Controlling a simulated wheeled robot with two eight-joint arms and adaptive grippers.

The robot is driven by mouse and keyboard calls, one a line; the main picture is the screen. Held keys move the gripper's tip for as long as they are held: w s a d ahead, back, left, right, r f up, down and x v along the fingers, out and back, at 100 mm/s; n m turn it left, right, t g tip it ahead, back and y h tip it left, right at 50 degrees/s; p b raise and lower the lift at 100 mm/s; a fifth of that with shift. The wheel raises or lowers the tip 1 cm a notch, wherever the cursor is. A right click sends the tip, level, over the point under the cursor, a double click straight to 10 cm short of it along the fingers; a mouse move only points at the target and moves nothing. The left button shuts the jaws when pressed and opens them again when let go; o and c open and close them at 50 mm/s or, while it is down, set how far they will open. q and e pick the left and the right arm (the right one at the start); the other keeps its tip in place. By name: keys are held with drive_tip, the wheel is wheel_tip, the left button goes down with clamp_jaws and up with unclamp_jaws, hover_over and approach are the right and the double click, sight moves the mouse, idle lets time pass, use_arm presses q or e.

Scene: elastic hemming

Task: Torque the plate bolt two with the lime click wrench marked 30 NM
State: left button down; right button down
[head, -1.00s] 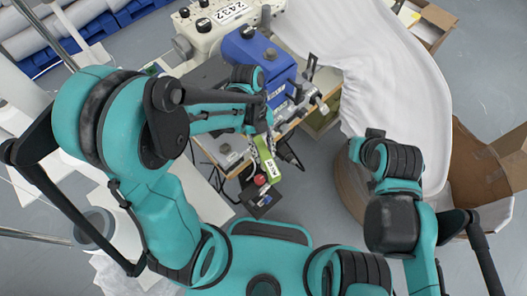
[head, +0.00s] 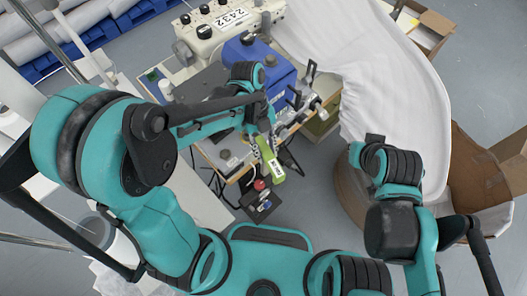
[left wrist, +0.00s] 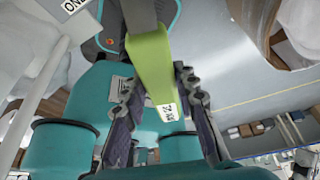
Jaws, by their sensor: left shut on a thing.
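My left gripper (head: 265,140) is shut on the lime wrench (head: 270,162), above the front edge of the work table. In the left wrist view the lime wrench (left wrist: 152,75) passes between the two dark fingers of the gripper (left wrist: 157,95). It carries a white label whose print is too small to read surely. I cannot pick out plate bolt two; metal parts and clamps (head: 301,100) stand beside the blue housing. My right arm is at the right, but its fingers are hidden.
A black box with a red button (head: 260,186) is at the table's front. White cloth (head: 400,85) drapes at right, near a cardboard box (head: 475,165).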

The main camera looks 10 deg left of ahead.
use_arm(q)
drive_tip(key=shift+w+d+r+n, duration=0.2)
drive_tip(key=shift+d+r+n, duration=0.2)
drive_tip(key=shift+r, duration=0.2)
drive_tip(key=shift+f, duration=0.1)
